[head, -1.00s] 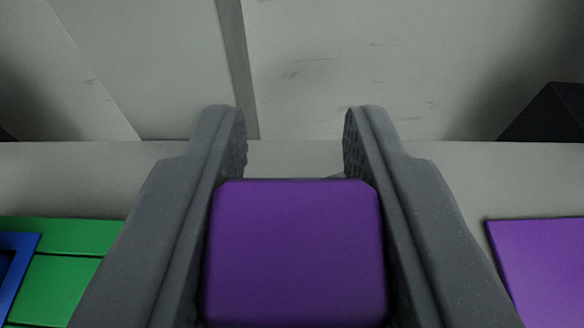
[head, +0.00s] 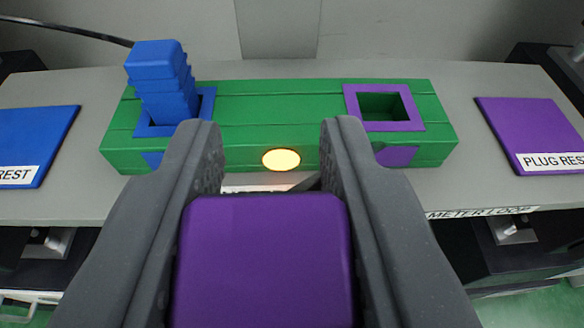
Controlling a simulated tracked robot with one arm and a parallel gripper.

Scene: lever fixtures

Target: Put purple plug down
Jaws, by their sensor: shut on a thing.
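The purple plug (head: 265,262) is held between the two dark grey fingers of my gripper (head: 272,165), which is shut on it. It fills the lower middle of the view, and its lower end is hidden. Beyond it on the grey bench is a green block (head: 270,103) with an empty purple-rimmed socket (head: 417,118) at its right. A purple pad (head: 528,122) marked "PLUG RES", its label cut off by the picture edge, lies to the right of the block with nothing on it.
A stepped blue plug (head: 163,88) stands in the blue-rimmed socket at the block's left. A blue pad (head: 35,140) marked "REST" lies farther left. A round yellow light (head: 281,159) shows on the block's front. A dark cable (head: 65,28) runs behind the blue plug.

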